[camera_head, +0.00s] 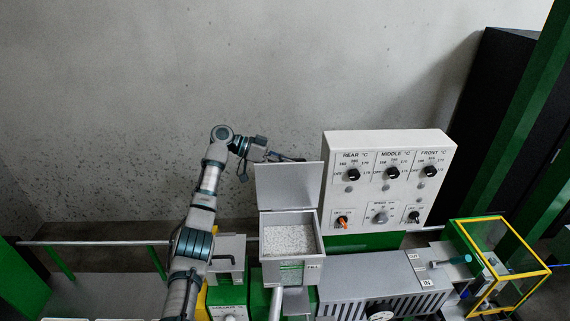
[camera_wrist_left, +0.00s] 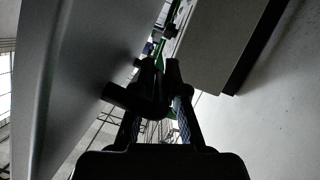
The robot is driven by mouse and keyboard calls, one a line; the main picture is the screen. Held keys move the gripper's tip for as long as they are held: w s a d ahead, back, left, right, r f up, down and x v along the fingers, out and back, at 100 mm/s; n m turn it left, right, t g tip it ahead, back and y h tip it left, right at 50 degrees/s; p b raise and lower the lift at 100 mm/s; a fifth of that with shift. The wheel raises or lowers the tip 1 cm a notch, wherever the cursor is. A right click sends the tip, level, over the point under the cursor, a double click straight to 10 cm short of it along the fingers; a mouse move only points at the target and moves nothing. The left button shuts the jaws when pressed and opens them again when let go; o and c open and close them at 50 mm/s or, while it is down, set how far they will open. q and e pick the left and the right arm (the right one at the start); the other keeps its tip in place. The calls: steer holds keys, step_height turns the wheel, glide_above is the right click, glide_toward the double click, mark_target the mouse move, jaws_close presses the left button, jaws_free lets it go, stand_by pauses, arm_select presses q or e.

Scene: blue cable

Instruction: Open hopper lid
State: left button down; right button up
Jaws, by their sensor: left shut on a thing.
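The hopper lid (camera_head: 288,186) stands raised, roughly upright, at the back edge of the hopper (camera_head: 309,268). The hopper mouth is open and shows white pellets (camera_head: 288,239) inside. My left gripper (camera_head: 284,157) is at the lid's top edge, partly hidden behind it. In the left wrist view the lid's grey face (camera_wrist_left: 75,80) fills the left side. A dark handle (camera_wrist_left: 130,98) sticks out from it to the fingers, and my left gripper (camera_wrist_left: 160,80) is shut on this handle. My right gripper is not in view.
A white control panel (camera_head: 390,166) with several knobs stands just right of the lid. A grey vented barrel housing (camera_head: 375,285) and a yellow-framed guard (camera_head: 497,262) are at the lower right. The concrete wall (camera_head: 240,60) is behind.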

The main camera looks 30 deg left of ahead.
arm_select(q)
steer(key=shift+d+r, duration=0.1)
steer(key=shift+r, duration=0.25)
steer(key=c, duration=1.5)
jaws_free()
steer(key=v, duration=1.1)
steer(key=shift+r, duration=0.1)
steer(key=shift+d, duration=0.1)
steer(key=shift+s, duration=0.1)
